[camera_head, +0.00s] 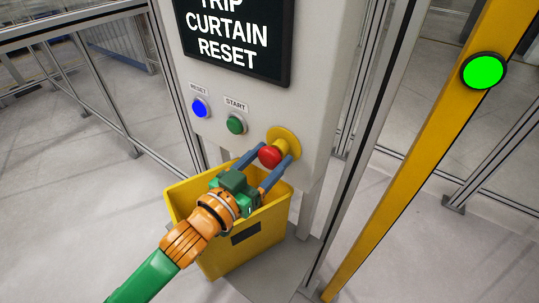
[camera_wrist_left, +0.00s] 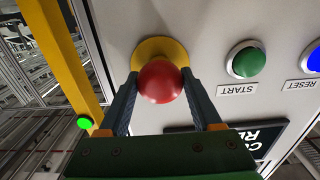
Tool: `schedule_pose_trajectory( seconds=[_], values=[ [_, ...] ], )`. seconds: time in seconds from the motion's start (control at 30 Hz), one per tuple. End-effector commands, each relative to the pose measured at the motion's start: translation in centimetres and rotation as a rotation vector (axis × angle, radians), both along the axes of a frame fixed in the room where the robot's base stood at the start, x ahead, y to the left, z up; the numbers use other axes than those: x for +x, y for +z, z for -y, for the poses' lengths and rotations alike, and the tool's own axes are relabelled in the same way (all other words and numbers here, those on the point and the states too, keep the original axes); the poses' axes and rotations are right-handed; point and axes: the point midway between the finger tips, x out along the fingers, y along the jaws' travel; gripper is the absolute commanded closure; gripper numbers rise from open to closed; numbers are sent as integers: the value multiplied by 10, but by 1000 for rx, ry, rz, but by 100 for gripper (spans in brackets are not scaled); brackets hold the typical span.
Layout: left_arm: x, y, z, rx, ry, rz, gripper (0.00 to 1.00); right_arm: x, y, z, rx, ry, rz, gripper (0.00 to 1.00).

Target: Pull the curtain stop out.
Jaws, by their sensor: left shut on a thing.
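The curtain stop is a red mushroom button (camera_head: 270,156) on a yellow round base (camera_head: 285,139), low on the right of the grey control panel. It also shows in the left wrist view as a red knob (camera_wrist_left: 160,81) in front of its yellow collar (camera_wrist_left: 158,48). My left gripper (camera_head: 274,158) reaches up to it from below, with one blue finger on each side of the red knob. The fingers are shut on the knob. My right gripper is in neither view.
A blue RESET button (camera_head: 200,108) and a green START button (camera_head: 236,125) sit left of the stop. A black sign (camera_head: 238,40) reads "TRIP CURTAIN RESET". A yellow bin (camera_head: 245,252) stands below. A yellow post (camera_head: 430,130) with a lit green lamp (camera_head: 483,71) stands right.

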Motion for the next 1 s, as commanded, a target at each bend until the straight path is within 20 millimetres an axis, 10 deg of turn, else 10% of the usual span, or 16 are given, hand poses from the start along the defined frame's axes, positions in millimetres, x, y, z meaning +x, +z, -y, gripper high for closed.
schedule_pose_trajectory(
  seconds=[0.03, 0.07, 0.17, 1.0],
  values=[
    [0, -2, 0, 2, -1, -4, 100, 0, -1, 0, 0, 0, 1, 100],
    [0, -2, 0, 2, -1, -4, 32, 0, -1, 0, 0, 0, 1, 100],
    [0, -2, 0, 2, -1, -4, 7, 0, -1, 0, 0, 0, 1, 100],
    [-58, -1, -42, 1, -1, -3, 7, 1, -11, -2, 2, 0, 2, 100]
  ],
)
